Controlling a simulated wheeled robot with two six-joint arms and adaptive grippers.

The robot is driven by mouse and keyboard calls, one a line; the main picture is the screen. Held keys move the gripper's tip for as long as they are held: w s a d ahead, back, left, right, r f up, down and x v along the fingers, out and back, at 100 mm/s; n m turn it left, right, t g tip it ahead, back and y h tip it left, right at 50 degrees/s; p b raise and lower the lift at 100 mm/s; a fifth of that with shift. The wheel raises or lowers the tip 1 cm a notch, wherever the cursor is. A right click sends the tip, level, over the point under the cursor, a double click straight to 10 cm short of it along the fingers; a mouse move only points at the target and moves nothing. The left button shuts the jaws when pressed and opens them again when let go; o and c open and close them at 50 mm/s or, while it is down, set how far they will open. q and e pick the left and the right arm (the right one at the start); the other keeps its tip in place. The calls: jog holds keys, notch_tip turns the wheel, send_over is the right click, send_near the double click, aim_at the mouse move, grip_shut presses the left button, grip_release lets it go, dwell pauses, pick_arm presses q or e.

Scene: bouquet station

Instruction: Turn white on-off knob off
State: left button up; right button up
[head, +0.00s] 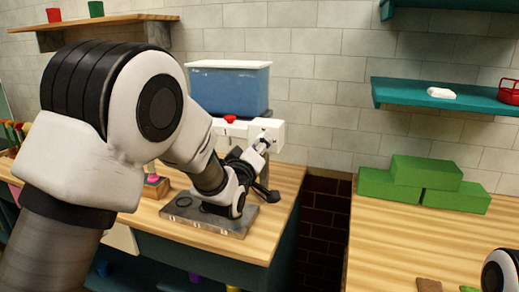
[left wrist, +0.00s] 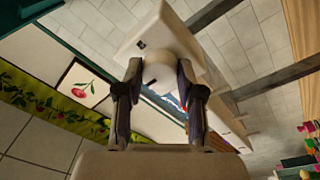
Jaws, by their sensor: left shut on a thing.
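A white boxy device (head: 272,128) stands on the left wooden counter in front of a blue bin. My left gripper (head: 263,142) reaches its right end. In the left wrist view, the white knob (left wrist: 158,76) sticks out of the white device (left wrist: 160,33), between the two dark fingers of my left gripper (left wrist: 159,72). The fingers are shut on the knob, one on each side. A small dark mark shows on the knob's lower edge. The head view hides most of the knob behind the gripper. My right gripper is out of view; only part of my right arm shows at the lower right.
A grey metal plate (head: 208,212) lies on the left counter below my left wrist. A blue bin (head: 229,90) stands behind the device. Green blocks (head: 410,186) stand on the right counter (head: 400,235). A dark gap separates the counters. A teal shelf (head: 430,97) hangs above.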

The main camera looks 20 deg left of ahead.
pick_arm(q)
jog(key=shift+f, duration=0.25)
jog(key=o, duration=1.1)
jog(key=shift+o, duration=0.2)
jog(key=shift+r, duration=0.1)
jog(key=s+f, duration=0.1)
jog(key=s, duration=1.1)
jog(key=shift+a, duration=0.15)
jog(key=shift+f, duration=0.1)
